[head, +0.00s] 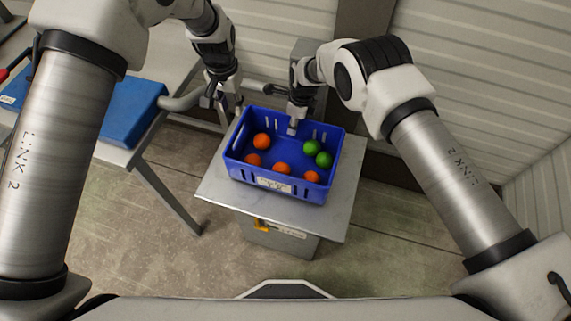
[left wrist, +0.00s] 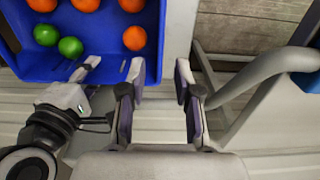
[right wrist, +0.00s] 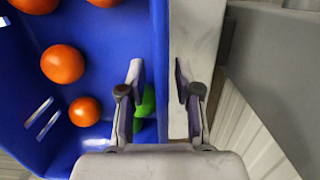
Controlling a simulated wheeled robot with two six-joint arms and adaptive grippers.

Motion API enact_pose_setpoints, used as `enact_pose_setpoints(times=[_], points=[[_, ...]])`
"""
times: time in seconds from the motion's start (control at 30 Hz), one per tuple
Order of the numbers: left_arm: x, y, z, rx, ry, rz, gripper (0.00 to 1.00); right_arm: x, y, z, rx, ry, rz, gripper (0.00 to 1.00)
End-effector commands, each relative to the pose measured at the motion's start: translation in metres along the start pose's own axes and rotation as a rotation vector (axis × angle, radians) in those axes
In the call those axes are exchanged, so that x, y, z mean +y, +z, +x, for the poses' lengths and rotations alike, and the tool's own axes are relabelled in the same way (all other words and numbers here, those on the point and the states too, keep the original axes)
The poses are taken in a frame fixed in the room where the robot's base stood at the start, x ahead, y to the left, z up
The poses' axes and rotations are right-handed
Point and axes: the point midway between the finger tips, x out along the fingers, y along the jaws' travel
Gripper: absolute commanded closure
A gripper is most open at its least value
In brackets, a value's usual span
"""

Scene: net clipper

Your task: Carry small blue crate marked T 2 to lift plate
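The blue crate (head: 245,173) stands upright on a grey metal plate (head: 222,190) on a box-like base. It holds several orange balls and two green ones. Its front label (head: 273,185) is too small to read. My left gripper (head: 230,112) is open at the crate's far left corner. In the left wrist view its fingers (left wrist: 161,75) lie either side of the line of the crate's edge (left wrist: 95,55). My right gripper (head: 295,128) is open at the far wall. In the right wrist view one finger (right wrist: 158,75) is over the crate's inside (right wrist: 115,45), the other outside. Contact cannot be told.
A table with a flat blue object (head: 130,108) stands at the left, its grey leg (head: 165,190) near the plate. Pale ribbed walls (head: 480,60) stand behind and to the right. The floor (head: 370,230) right of the plate is clear.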

Motion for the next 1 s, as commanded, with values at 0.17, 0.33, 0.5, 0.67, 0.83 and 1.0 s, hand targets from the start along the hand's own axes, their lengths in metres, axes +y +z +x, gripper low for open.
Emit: enact_pose_setpoints(times=[0.17, 0.33, 0.5, 0.67, 0.83, 1.0], points=[[0.0, 0.0, -0.014, 0.001, 0.0, 0.0, 0.68, -0.001, 0.0, -0.004, 0.0, -0.001, 0.0, 0.67], [0.0, 0.0, -0.015, 0.0, 0.001, 0.0, 0.68, -0.001, 0.0, -0.034, 0.0, -0.003, 0.0, 0.67], [0.0, 0.0, -0.014, 0.0, 0.0, 0.0, 0.68, -0.001, 0.0, -0.078, 0.0, -0.005, -0.001, 0.67], [0.0, 0.0, -0.014, 0.0, 0.001, 0.0, 0.68, 0.0, 0.0, -0.11, 0.0, -0.003, -0.001, 0.67], [0.0, 0.0, -0.014, 0.0, 0.001, 0.0, 0.68, 0.001, -0.001, -0.12, 0.0, 0.0, 0.0, 0.67], [0.0, 0.0, -0.014, 0.0, 0.001, 0.0, 0.68, 0.001, -0.001, -0.121, 0.0, 0.0, 0.0, 0.67]])
